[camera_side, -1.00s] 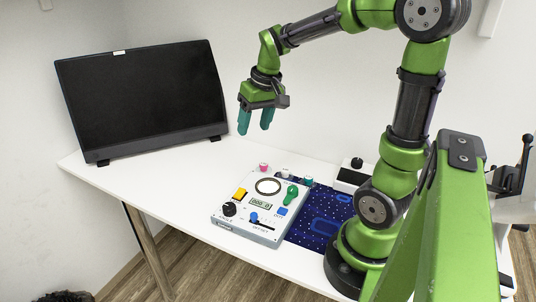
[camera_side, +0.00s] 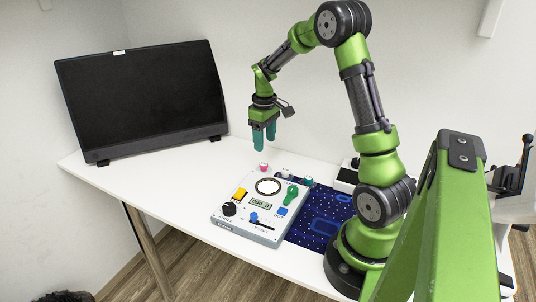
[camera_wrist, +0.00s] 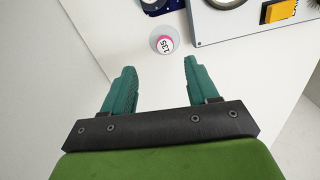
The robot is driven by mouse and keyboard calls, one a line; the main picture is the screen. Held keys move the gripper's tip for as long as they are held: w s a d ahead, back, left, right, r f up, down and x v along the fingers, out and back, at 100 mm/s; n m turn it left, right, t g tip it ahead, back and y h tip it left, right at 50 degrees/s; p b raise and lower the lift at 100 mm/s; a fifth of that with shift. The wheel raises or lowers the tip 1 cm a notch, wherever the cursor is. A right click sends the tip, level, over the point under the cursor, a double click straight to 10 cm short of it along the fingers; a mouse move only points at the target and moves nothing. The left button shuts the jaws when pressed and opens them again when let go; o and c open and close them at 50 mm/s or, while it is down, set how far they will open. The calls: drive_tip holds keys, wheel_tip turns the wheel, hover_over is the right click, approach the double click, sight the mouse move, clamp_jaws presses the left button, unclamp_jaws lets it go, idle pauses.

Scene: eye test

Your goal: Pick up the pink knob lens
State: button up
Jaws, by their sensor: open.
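The pink knob lens (camera_side: 263,167) stands on the white table just behind the far edge of the control box, left of the other small lenses. In the wrist view the pink-ringed lens (camera_wrist: 163,43) shows a label that seems to read 105, and it lies beyond my fingertips, between their lines. My gripper (camera_side: 263,140) has teal fingers pointing down above the lens, apart from it. In the wrist view my gripper (camera_wrist: 160,75) is open with nothing between its fingers.
The control box (camera_side: 226,220) with knobs and a display stands in front of the lens. A white-topped lens (camera_side: 285,171) and a green-ringed lens (camera_side: 308,181) stand to the right, by the blue mat (camera_side: 319,222). A black monitor (camera_side: 140,100) stands behind left. Bare table lies left.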

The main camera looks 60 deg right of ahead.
sight(264, 163)
wheel_tip(264, 163, down, 3)
drive_tip(key=shift+r, duration=0.2)
drive_tip(key=f, duration=0.5)
drive_tip(key=shift+a+f, duration=0.1)
drive_tip(key=shift+a, duration=0.3)
